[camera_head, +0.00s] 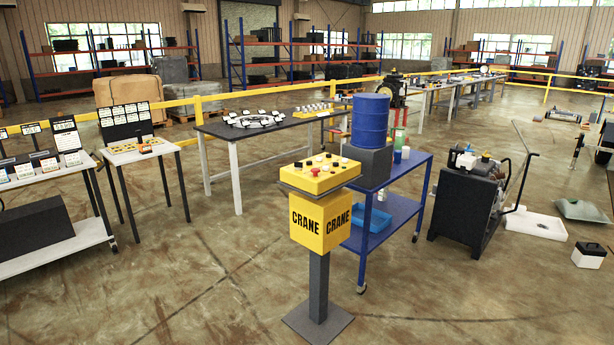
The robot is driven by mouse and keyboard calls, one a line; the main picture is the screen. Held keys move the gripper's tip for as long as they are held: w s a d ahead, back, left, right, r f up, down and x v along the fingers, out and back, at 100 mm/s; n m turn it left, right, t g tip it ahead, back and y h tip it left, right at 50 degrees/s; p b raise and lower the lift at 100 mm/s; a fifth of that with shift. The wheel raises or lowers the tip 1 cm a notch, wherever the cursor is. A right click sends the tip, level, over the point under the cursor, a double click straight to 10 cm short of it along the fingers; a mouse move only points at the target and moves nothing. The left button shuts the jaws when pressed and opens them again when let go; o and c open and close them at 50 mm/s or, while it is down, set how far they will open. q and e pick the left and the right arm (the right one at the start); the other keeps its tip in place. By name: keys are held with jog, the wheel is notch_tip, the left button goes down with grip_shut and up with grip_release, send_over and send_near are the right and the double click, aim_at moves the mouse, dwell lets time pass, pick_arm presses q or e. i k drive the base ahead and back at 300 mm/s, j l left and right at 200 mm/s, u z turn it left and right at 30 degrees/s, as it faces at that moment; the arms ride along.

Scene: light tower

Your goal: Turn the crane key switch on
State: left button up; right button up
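The yellow crane control box (321,222), marked CRANE on two sides, stands on a grey post with a square floor plate, near the middle of the head view. Its sloped yellow top panel (322,173) carries several black and white knobs or buttons and a red button (315,171). The controls are too small to tell which one is the key switch or how it is set. Neither of my grippers shows in this view.
A blue cart (385,240) with a blue drum (369,119) stands close behind the box to the right. A dark-topped table (223,131) is behind to the left, and a small table (140,155) farther left. The floor in front is clear.

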aim_at(298, 166)
jog(key=i+l+z, duration=0.1)
jog(key=i+l, duration=0.15)
jog(key=i, duration=0.2)
jog(key=i+l, duration=0.2)
jog(key=i, duration=0.25)
jog(key=l+z, duration=0.05)
